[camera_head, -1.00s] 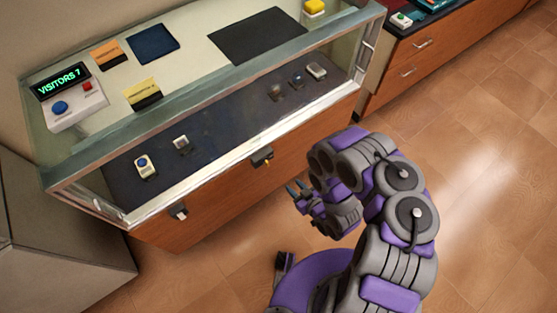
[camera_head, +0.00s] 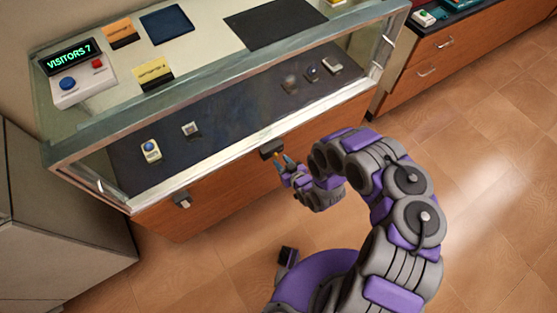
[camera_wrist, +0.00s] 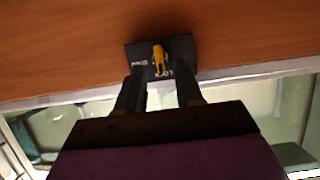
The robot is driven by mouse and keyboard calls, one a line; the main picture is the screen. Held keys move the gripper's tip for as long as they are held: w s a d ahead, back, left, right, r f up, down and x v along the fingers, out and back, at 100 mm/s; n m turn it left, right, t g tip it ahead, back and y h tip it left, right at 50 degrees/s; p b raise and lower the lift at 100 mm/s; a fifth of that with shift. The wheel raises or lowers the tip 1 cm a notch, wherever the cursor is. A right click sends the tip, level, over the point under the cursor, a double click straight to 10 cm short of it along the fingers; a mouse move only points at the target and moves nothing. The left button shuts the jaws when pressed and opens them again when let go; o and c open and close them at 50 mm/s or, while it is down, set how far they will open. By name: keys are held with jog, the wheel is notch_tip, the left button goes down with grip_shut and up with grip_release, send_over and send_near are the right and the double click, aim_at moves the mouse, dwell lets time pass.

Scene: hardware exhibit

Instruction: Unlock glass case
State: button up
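The glass case (camera_head: 225,92) is a long display case with a wooden front below the glass. A black lock plate (camera_head: 271,148) sits on its front, just under the glass edge. In the wrist view the lock plate (camera_wrist: 183,50) carries white lettering and a yellow key-like knob (camera_wrist: 159,58). My gripper (camera_head: 283,161) is right in front of the lock in the head view. In the wrist view my gripper (camera_wrist: 160,74) is open, with one finger on each side below the knob. The knob lies between the finger lines. I cannot tell whether the fingers touch the plate.
Small devices, such as a yellow-and-white one (camera_head: 151,151), lie inside the case. A "VISITORS 7" counter box (camera_head: 75,70) stands on top. A second latch (camera_head: 182,200) is on the front at left. A grey cabinet (camera_head: 60,215) stands at left; the floor at right is clear.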

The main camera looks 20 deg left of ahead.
aim_at(277, 158)
jog(key=shift+b+x, duration=0.4)
jog(key=shift+x, duration=1.2)
jog(key=shift+c, duration=0.3)
grip_shut()
